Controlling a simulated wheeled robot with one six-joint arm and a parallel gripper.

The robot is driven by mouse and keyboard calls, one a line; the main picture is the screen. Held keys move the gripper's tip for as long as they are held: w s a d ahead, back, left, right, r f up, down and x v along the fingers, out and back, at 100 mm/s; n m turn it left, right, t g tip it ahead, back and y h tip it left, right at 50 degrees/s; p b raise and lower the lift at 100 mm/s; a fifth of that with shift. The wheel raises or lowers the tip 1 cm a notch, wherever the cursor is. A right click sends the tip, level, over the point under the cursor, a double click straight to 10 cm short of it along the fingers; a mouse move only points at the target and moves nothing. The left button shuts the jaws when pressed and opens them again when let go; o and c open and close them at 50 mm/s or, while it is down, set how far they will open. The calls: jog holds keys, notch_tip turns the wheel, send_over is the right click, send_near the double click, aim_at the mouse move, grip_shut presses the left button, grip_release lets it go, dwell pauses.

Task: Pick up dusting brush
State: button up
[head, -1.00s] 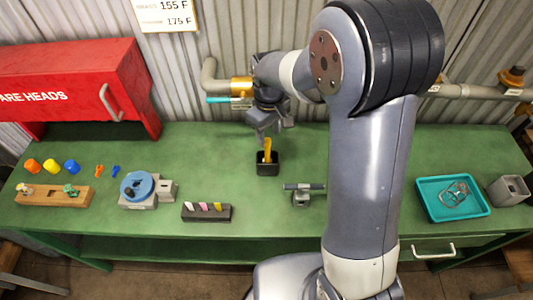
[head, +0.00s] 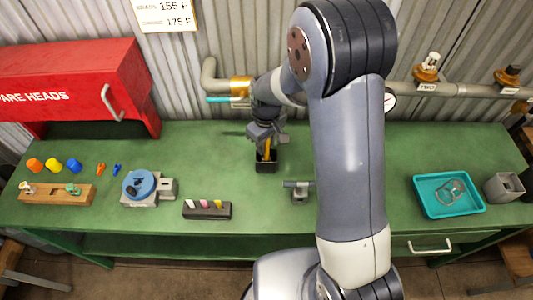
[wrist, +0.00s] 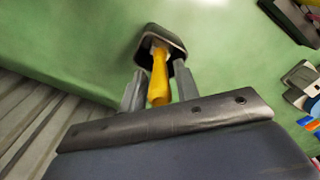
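The dusting brush (wrist: 159,78) shows a yellow handle standing up out of a small black holder (head: 266,165) on the green bench. In the wrist view the same holder (wrist: 178,45) lies just beyond my fingertips. My gripper (wrist: 153,88) is open, with one grey finger on each side of the yellow handle. A gap shows at least on the left side; contact on the right side is unclear. In the head view my gripper (head: 267,140) is right above the holder and partly hides the handle. The brush's lower end is hidden inside the holder.
On the green bench (head: 340,140), a small grey fixture (head: 299,190) stands right of the holder and a dark block with coloured pieces (head: 207,209) stands left in front. A teal tray (head: 420,205) is at the right. A pipe (head: 213,85) runs behind.

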grip_shut()
jog(key=shift+r, duration=0.15)
